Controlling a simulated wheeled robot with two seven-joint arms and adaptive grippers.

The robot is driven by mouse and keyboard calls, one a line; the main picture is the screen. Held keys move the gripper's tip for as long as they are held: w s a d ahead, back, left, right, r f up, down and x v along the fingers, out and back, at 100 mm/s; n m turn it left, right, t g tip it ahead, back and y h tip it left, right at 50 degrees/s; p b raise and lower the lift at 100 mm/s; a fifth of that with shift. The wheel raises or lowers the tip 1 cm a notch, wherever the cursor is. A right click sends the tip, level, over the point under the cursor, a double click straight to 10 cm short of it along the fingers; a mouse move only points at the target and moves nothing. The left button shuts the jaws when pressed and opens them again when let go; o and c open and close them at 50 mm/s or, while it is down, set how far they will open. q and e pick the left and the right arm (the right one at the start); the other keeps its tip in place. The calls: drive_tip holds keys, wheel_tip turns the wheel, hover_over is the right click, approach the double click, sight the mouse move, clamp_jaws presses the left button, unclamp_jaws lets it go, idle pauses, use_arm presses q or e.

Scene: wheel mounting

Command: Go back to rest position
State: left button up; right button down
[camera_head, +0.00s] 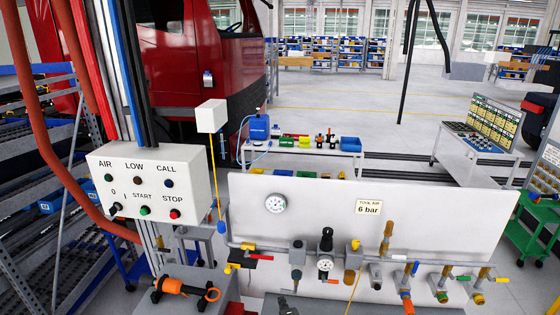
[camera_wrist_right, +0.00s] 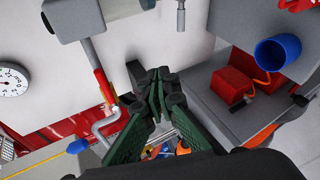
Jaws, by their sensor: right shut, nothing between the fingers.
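My right gripper (camera_wrist_right: 157,95) shows in the right wrist view with its dark fingertips together and nothing between them. My left gripper is in neither view. An orange and black tool (camera_head: 180,287) lies on a grey stand at the lower left of the head view, left of my right gripper.
Pipes with valves and a regulator (camera_head: 326,245) run along the panel's lower part. A control box (camera_head: 150,185) hangs at the left. In the wrist view, a red-handled valve (camera_wrist_right: 104,88) is left of the fingers; a blue cup (camera_wrist_right: 278,52) and red block (camera_wrist_right: 231,86) are right.

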drive_tip(key=s+d+f+m+g+h, duration=0.1)
drive_tip(key=s+d+f+m+g, duration=0.1)
drive_tip(key=s+d+f+m, duration=0.35)
drive_tip(key=s+d+f+m+g+h, duration=0.1)
drive_tip(key=s+d+f+m, duration=0.15)
drive_tip(key=s+d, duration=0.55)
drive_tip(key=s+d+f+m+g+h, duration=0.15)
drive_tip(key=s+d+m, duration=0.25)
drive_tip(key=s+d, duration=0.45)
drive_tip(key=s+d+m+g, duration=0.35)
drive_tip(key=s+d, duration=0.25)
drive_tip(key=s, duration=0.6)
drive_tip(key=s+d+f+m+g, duration=0.1)
drive_tip(key=s+d+m, duration=0.5)
drive_tip(key=s, duration=0.5)
wheel_tip(320, 180, down, 37)
drive_tip(key=s+n+g+b, duration=0.1)
drive_tip(key=n+b, duration=0.1)
drive_tip(key=b, duration=0.6)
drive_tip(key=s+f+g+b, duration=0.1)
drive_tip(key=s+f+b, duration=0.2)
drive_tip(key=s+f, duration=0.7)
drive_tip(key=s+f+b, duration=0.4)
drive_tip(key=s+f, duration=0.6)
drive_tip(key=f, duration=0.6)
drive_tip(key=shift+s+g+b, duration=0.3)
drive_tip(key=shift+g, duration=0.1)
drive_tip(key=shift+y, duration=0.25)
